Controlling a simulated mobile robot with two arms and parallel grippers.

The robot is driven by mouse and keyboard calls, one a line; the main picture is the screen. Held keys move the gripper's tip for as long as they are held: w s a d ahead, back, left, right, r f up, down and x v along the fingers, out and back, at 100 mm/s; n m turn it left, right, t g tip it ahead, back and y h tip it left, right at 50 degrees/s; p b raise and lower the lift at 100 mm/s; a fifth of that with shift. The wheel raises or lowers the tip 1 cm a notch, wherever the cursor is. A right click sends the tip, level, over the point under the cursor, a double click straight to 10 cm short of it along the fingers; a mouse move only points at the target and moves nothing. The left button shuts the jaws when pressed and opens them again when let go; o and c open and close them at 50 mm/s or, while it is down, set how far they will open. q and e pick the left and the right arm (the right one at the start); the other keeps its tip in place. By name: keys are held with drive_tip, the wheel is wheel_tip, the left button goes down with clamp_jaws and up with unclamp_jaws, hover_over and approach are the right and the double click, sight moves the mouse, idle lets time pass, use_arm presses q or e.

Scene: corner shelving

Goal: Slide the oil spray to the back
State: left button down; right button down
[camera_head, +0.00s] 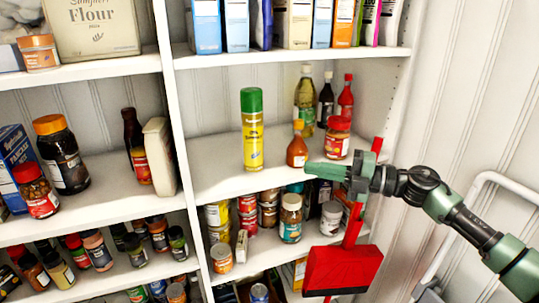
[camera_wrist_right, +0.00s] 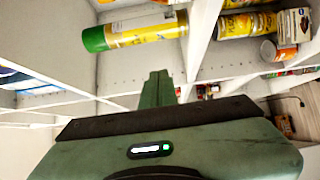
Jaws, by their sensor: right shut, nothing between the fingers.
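The oil spray (camera_head: 252,130) is a tall yellow can with a green cap. It stands upright on the middle shelf (camera_head: 215,178), apart from the bottles at the back right. It also shows in the right wrist view (camera_wrist_right: 135,32), lying sideways in that picture. My right gripper (camera_head: 308,169) is shut and empty. In the head view its fingertips point left, at the front edge of that shelf, to the right of and lower in the picture than the can. The fingers show in the right wrist view (camera_wrist_right: 157,78), apart from the can. My left gripper is not in view.
A small orange-red sauce bottle (camera_head: 297,146), a red-lidded jar (camera_head: 337,138) and several tall bottles (camera_head: 305,95) stand right of the can. The white shelf divider (camera_head: 178,110) is on its left. A red dustpan-like object (camera_head: 342,268) hangs below my right gripper.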

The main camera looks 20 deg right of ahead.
sight(262, 150)
drive_tip(key=p+x, duration=0.2)
drive_tip(key=x, duration=0.2)
drive_tip(key=w+d+p+x, duration=0.1)
drive_tip(key=p+x, duration=0.1)
drive_tip(key=x, duration=0.2)
drive_tip(key=p+x, duration=0.2)
drive_tip(key=x, duration=0.2)
drive_tip(key=shift+w+d, duration=0.1)
drive_tip(key=shift+w, duration=0.35)
drive_tip(key=shift+w+f, duration=0.1)
drive_tip(key=shift+w, duration=0.3)
drive_tip(key=shift+w+b, duration=0.8)
drive_tip(key=shift+w, duration=0.75)
drive_tip(key=shift+s, duration=0.1)
